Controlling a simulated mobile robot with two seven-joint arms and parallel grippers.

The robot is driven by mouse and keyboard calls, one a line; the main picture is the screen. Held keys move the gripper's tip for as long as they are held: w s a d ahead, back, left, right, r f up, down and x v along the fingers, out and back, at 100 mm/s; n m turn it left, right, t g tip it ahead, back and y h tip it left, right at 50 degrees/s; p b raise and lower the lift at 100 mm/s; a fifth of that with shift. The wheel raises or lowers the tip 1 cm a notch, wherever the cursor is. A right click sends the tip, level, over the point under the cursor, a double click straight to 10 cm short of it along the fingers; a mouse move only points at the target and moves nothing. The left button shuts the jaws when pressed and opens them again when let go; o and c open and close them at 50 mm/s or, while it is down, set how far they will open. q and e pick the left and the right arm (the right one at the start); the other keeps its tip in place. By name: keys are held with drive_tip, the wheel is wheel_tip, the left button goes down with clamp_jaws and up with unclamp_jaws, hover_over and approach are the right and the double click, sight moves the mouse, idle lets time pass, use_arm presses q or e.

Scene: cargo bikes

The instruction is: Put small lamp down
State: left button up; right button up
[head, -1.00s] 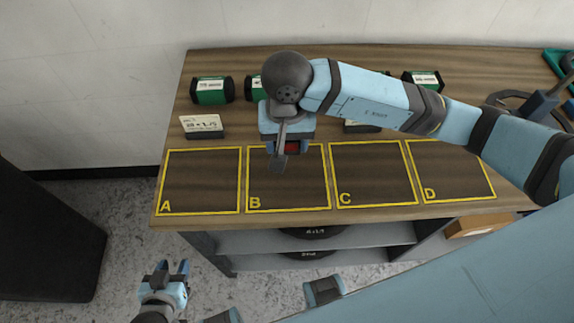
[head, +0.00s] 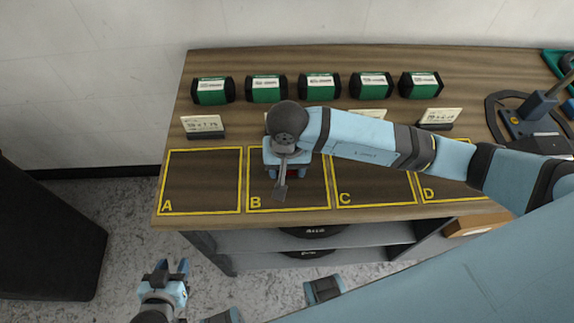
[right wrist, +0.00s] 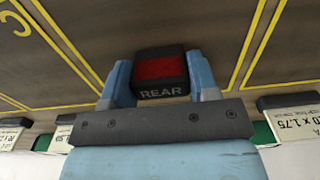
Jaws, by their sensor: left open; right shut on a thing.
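The small lamp (right wrist: 160,72) is a dark block with a red face and the word REAR, seen in the right wrist view between my right gripper's fingers. My right gripper (head: 288,172) is shut on it, over the upper part of square B (head: 305,208) on the wooden bench. In the head view my own wrist hides most of the lamp. I cannot tell whether it touches the bench top. My left gripper (head: 172,272) is open and empty, low in front of the bench.
Yellow-outlined squares A (head: 200,180), C (head: 370,190) and D (head: 440,188) look empty. Several green-and-black boxes (head: 211,91) line the back. Label cards (head: 202,124) stand behind the squares. A tool stand (head: 540,105) is at the right. My right arm covers part of C and D.

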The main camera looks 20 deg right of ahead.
drive_tip(key=shift+f, duration=0.25)
drive_tip(key=o, duration=1)
drive_tip(key=shift+r, duration=0.1)
drive_tip(key=shift+r, duration=0.15)
